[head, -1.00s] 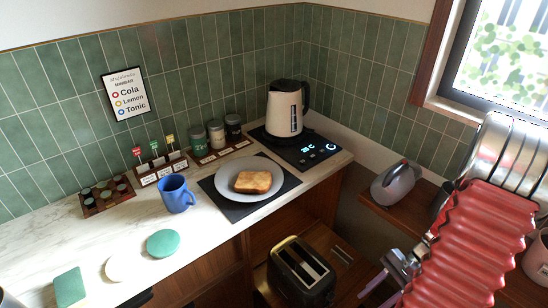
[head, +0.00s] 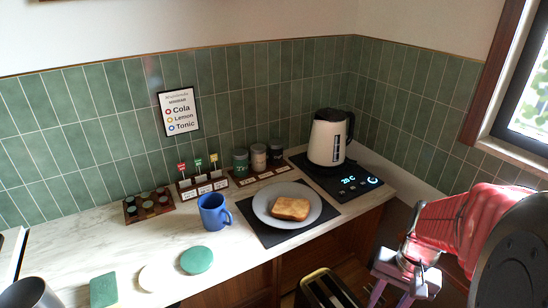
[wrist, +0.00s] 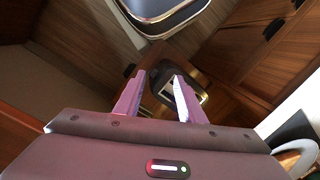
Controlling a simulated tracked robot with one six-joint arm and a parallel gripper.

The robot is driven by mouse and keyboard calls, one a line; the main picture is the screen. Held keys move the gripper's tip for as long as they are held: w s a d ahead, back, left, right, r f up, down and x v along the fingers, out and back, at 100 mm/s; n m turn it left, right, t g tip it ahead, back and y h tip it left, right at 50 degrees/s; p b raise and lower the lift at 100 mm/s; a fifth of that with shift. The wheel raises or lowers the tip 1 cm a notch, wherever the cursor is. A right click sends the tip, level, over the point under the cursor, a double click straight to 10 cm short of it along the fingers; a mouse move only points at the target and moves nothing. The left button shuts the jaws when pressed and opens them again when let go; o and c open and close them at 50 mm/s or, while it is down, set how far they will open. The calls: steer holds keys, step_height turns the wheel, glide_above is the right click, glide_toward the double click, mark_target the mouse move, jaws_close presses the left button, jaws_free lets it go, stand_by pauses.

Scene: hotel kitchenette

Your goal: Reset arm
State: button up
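My gripper (head: 391,299) is low at the right in the head view, in front of the counter and apart from the things on it. In the wrist view its two pale fingers (wrist: 159,80) stand apart with nothing held between them. Below and beyond them are wooden surfaces and a small metal-edged thing that I cannot identify. My red arm link reaches in from the right edge in the head view.
The marble counter (head: 120,225) holds a blue mug (head: 213,212), toast (head: 291,208) on a grey plate (head: 262,203), a kettle (head: 327,138), several jars and coasters. A black toaster (head: 322,290) is below the counter, partly cut off. A metal cup (head: 30,293) stands at lower left.

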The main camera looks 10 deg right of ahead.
steer(key=a+r+n+t+h, duration=0.1)
steer(key=a+r+n+t, duration=0.4)
steer(key=a+r, duration=1)
steer(key=a+n, duration=0.1)
steer(key=n, duration=0.2)
steer(key=shift+w+a+r+t, duration=0.3)
steer(key=shift+w+a+t, duration=0.05)
steer(key=shift+t, duration=0.05)
steer(key=shift+c, duration=0.6)
